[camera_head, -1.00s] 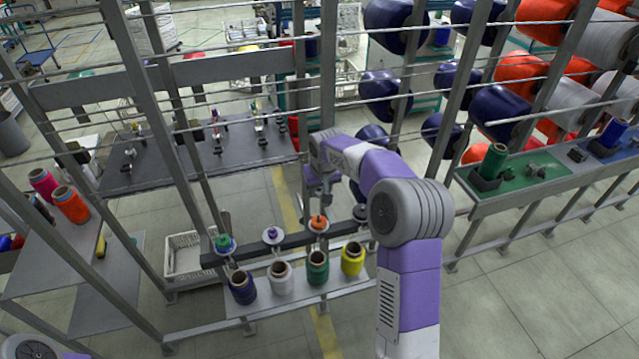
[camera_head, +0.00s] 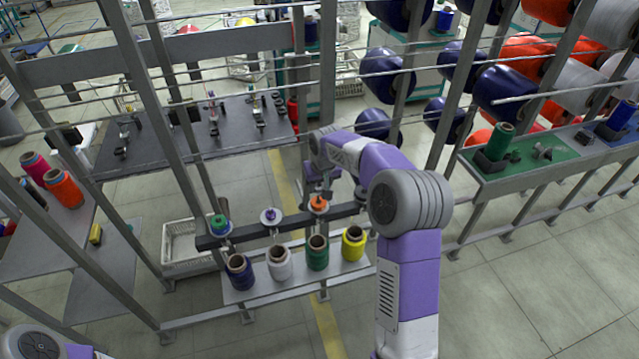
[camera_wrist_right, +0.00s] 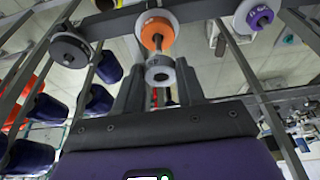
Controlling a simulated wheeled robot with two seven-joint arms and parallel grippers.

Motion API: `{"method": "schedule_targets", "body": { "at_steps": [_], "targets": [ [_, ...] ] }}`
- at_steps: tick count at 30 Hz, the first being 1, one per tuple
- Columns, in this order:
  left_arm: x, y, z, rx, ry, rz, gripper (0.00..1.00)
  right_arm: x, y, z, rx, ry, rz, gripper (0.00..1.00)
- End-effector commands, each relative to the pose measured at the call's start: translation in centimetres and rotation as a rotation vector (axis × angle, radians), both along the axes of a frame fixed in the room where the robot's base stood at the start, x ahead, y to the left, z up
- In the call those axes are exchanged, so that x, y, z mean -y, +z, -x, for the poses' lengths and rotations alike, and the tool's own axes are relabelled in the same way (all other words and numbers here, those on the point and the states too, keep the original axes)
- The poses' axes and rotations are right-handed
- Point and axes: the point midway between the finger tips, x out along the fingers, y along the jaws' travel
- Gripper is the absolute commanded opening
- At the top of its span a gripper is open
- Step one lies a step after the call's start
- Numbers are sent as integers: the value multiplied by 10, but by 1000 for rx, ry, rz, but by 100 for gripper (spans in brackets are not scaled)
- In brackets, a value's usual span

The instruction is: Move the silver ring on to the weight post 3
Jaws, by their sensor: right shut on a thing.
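My right gripper (camera_wrist_right: 159,88) is shut on the silver ring (camera_wrist_right: 158,72), a small grey ring with a dark hole held between the fingertips. In the right wrist view the ring appears just below the orange piece (camera_wrist_right: 157,35) on its post at the dark rail. Whether they touch, I cannot tell. In the head view my right gripper (camera_head: 320,188) is close above the orange piece (camera_head: 318,203); the ring is too small to make out there. A purple piece (camera_head: 270,216) and a green piece (camera_head: 219,224) sit on posts farther left. My left gripper is out of view.
The dark rail (camera_head: 245,237) runs behind a shelf (camera_head: 300,284) of blue, white, green and yellow thread cones. Metal uprights and thin rods surround the arm. Dark discs (camera_wrist_right: 70,50) sit on another post in the wrist view. A white crate (camera_head: 185,252) stands left.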

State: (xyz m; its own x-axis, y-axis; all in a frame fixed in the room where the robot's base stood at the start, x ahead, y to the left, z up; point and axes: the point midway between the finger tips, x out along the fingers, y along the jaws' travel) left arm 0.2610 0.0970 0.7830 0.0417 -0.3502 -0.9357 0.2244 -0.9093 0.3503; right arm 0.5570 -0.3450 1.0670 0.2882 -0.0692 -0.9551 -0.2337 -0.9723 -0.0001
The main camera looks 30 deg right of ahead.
Motion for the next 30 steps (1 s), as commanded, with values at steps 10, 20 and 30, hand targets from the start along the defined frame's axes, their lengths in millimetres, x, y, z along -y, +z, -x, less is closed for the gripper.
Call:
{"method": "schedule_targets", "body": {
  "at_steps": [10,20,30],
  "targets": [
    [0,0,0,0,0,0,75,0,0,0,0,0,0,0],
    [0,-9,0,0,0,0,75,0,-13,0,0,0,0,0],
    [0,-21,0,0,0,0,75,0,-30,0,0,0,0,0]
  ]
}}
